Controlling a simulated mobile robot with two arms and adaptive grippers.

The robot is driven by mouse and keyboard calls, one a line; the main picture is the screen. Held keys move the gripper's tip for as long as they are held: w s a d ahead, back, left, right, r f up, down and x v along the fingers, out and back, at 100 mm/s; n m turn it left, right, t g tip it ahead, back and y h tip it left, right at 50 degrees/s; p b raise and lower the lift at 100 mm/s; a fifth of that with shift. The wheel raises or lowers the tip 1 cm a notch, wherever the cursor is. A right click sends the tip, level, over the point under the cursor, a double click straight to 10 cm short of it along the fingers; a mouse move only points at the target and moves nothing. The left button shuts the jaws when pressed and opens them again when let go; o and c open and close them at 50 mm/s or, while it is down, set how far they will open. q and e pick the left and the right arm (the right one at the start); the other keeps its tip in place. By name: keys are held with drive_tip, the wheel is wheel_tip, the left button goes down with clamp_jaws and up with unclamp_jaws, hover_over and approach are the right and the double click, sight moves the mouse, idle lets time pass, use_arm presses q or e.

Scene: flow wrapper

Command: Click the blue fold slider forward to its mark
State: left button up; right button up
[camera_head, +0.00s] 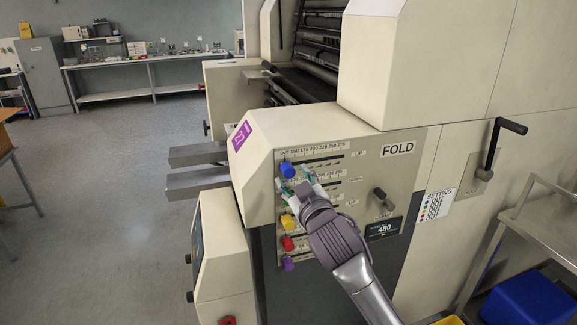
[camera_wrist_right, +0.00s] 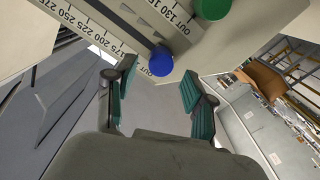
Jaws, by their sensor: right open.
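The blue fold slider (camera_head: 287,169) is a round knob at the left end of the top scale on the fold panel (camera_head: 407,170). In the right wrist view the blue knob (camera_wrist_right: 161,62) sits near an "OUT" label, just beyond the fingertips. My right gripper (camera_head: 297,181) is open in front of the panel, just below and right of the blue knob. In the wrist view its teal fingers (camera_wrist_right: 153,88) are spread with nothing between them. Contact with the knob cannot be told. The mark for the blue slider cannot be made out. My left gripper is not in view.
A green knob (camera_wrist_right: 212,8) is close by in the wrist view. Yellow (camera_head: 289,222), red (camera_head: 288,243) and purple (camera_head: 288,264) knobs sit below on the panel. A black knob (camera_head: 380,194) and a crank (camera_head: 497,150) stick out to the right. Open floor lies left.

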sight(290, 172)
drive_tip(key=x, duration=0.3)
drive_tip(key=shift+w+a+r, duration=0.1)
drive_tip(key=shift+w+a, duration=0.1)
drive_tip(key=shift+w+a+p, duration=0.1)
drive_tip(key=shift+w+p, duration=0.2)
drive_tip(key=shift+w, duration=0.2)
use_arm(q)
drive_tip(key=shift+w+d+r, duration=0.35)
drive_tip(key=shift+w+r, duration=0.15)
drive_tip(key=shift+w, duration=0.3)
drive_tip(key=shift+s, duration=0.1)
use_arm(e)
drive_tip(key=shift+c, duration=0.8)
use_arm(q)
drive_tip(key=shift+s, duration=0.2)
use_arm(e)
clamp_jaws()
